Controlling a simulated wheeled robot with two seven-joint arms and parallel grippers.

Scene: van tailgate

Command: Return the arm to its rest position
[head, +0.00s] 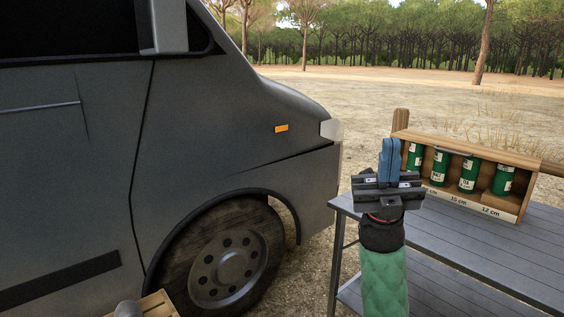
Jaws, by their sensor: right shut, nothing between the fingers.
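My right gripper (390,160) shows in the head view, right of the middle, at the near left corner of a grey slatted table. Its blue fingers point up and are pressed together with nothing between them. My green-sleeved right arm comes up from the bottom edge. The gripper overlaps the left end of a wooden box in the picture; I cannot tell how far apart they are. My left gripper is not in view.
The grey table (500,250) bears the wooden box (510,158) with several green cans (469,174) and centimetre labels. A grey van (220,130) with a front wheel (228,268) fills the left. A wooden crate (155,305) shows at the bottom. Sandy ground lies open behind.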

